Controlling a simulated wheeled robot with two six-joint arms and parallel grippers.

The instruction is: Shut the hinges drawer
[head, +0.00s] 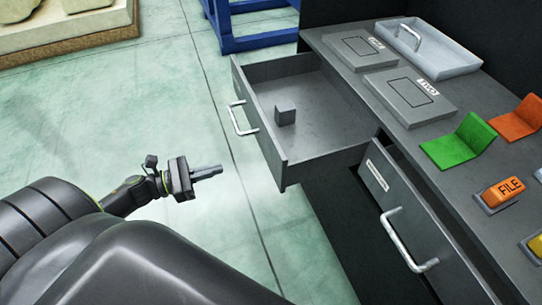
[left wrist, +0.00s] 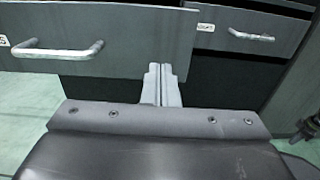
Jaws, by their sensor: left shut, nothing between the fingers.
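An open grey drawer (head: 282,125) sticks out of the workbench, with a pale bar handle (head: 243,117) on its front. A small grey block (head: 285,116) lies inside it. In the left wrist view the drawer front (left wrist: 120,62) spans the upper left; its label (left wrist: 4,40) is cut off by the frame edge, with only an S readable. My left gripper (head: 207,172) is shut and empty, in front of the drawer and apart from it in the head view. Its fingers (left wrist: 162,85) point at the right part of the drawer front.
A second drawer (head: 400,215) with a handle sits shut to the right. On the worktop are grey plates (head: 410,92), a tray (head: 445,62), green (head: 460,140) and orange (head: 518,118) angled pieces, and a FILE block (head: 503,190). The floor before the open drawer is clear.

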